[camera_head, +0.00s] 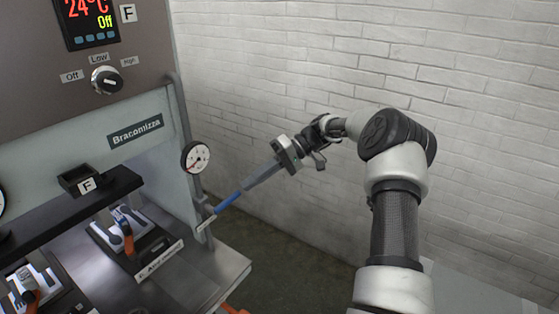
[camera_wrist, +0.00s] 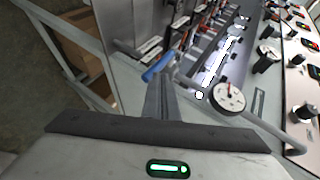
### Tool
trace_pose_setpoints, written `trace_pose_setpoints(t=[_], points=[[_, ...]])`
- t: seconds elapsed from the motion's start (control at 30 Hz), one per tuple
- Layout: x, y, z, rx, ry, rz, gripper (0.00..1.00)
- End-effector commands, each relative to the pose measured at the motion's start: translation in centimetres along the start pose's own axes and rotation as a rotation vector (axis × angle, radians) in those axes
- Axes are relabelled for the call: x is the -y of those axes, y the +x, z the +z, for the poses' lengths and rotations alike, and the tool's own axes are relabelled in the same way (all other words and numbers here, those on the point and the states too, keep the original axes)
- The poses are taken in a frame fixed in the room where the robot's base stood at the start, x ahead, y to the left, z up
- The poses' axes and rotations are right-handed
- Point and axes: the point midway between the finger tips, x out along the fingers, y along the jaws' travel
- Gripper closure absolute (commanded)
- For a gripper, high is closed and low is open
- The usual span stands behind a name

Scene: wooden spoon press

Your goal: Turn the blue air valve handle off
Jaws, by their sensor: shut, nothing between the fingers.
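The blue air valve handle (camera_head: 227,203) sticks out from a grey pipe on the right side of the press, slanting up and to the right. My gripper (camera_head: 248,183) is shut and empty, its fingertips at the outer end of the handle. I cannot tell whether they touch it. In the wrist view the blue handle (camera_wrist: 158,68) lies just beyond the tips of my closed fingers (camera_wrist: 161,82). The valve body below the handle is hard to make out.
A round pressure gauge (camera_head: 196,157) sits on the pipe just above the handle, close to my fingers. A white brick wall (camera_head: 300,70) stands behind my arm. Floor shows below the gripper.

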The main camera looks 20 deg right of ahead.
Motion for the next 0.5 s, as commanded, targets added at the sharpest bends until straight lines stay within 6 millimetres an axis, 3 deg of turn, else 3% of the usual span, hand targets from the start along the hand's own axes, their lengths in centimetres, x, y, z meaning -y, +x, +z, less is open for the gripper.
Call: trace_pose_setpoints(t=[0.3, 0.5], points=[[0.1, -8.1, -0.1, -0.006, -0.006, -0.002, 1.0], [0.4, -11.6, -0.2, -0.005, -0.006, -0.006, 1.0]])
